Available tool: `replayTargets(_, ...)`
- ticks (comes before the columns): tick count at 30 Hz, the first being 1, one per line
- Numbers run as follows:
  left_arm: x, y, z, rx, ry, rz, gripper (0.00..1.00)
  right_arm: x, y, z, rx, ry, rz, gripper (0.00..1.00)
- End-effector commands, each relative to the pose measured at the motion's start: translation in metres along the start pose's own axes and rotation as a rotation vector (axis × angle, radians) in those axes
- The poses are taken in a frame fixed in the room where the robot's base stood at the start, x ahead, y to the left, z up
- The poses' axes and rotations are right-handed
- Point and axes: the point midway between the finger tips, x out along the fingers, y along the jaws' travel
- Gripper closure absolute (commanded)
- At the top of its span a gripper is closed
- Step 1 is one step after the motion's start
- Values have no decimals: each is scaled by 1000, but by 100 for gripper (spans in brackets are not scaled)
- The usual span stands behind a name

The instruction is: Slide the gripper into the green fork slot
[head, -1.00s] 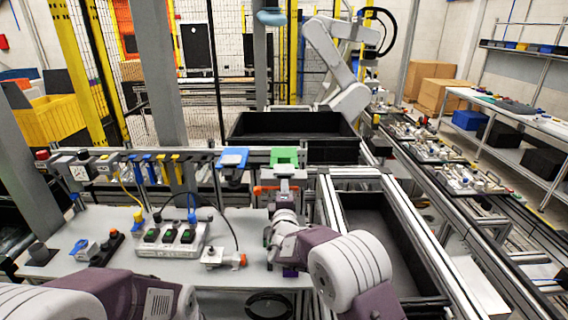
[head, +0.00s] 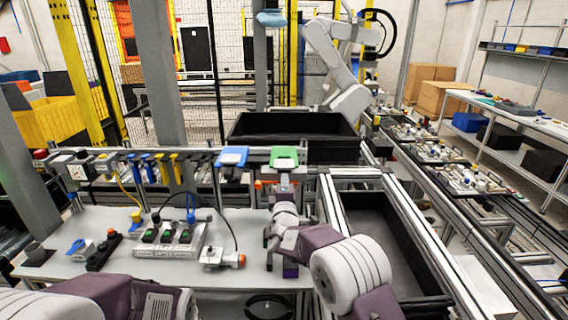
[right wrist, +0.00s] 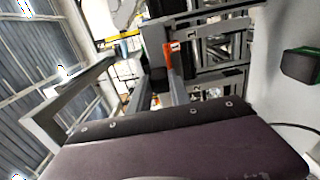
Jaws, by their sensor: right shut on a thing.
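The green fork slot (head: 284,154) sits on the front rail, right of a similar blue one (head: 232,156). My right gripper (head: 284,190) is just below and in front of the green slot. It is shut on a grey gripper tool (head: 285,174), which is partly hidden by my wrist and reaches up to the slot's underside. I cannot tell how deep it sits in the slot. In the right wrist view, grey bars and an orange part (right wrist: 172,47) show ahead of my wrist. My left arm shows at bottom left; its gripper is out of view.
A grey table (head: 100,222) carries a switch box (head: 168,238) and small fixtures left of my right arm. A black bin (head: 290,126) stands behind the rail. A framed dark tray (head: 385,240) lies to the right.

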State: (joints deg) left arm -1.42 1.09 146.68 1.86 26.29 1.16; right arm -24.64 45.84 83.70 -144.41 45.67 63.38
Motion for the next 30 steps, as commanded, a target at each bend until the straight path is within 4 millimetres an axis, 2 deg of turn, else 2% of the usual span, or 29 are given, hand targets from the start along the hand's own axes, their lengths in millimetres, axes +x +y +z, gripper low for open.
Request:
replayTargets(15,2,0,0,0,0,0,51,3,3,0,1,0,7,100)
replayTargets(30,12,0,1,0,0,0,51,18,3,0,1,0,6,100)
